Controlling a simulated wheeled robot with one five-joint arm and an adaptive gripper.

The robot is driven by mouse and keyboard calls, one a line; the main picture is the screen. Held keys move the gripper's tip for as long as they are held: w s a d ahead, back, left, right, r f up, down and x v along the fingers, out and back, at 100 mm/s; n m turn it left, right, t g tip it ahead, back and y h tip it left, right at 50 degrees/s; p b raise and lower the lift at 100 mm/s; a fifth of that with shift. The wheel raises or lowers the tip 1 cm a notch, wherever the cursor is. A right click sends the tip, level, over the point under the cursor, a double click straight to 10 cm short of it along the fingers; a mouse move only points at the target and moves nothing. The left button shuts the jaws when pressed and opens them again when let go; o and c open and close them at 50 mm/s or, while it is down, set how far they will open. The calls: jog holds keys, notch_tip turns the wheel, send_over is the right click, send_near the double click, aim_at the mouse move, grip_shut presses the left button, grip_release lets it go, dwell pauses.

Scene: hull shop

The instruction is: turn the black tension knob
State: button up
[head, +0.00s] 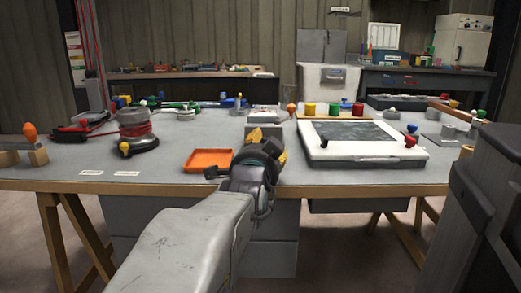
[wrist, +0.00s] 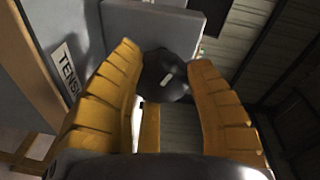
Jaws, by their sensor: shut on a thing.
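The black tension knob (wrist: 165,78) is round and dark with a short white mark on its face. In the wrist view it sits between the two yellow fingers of my gripper (wrist: 164,58), near their tips. My gripper is shut on it.
The orange tray (head: 209,160) lies close left of my gripper. A white-framed unit (head: 330,152) with coloured knobs stands to its right. A drum wound with red cord (head: 137,130) is further left. The bench front (head: 150,185) is fairly clear.

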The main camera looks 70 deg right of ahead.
jog(key=shift+r, duration=0.25)
jog(key=o, duration=1.2)
jog(key=shift+d+f, duration=0.1)
jog(key=shift+f, duration=0.1)
jog(key=shift+c, duration=0.2)
jog(key=v, duration=1.2)
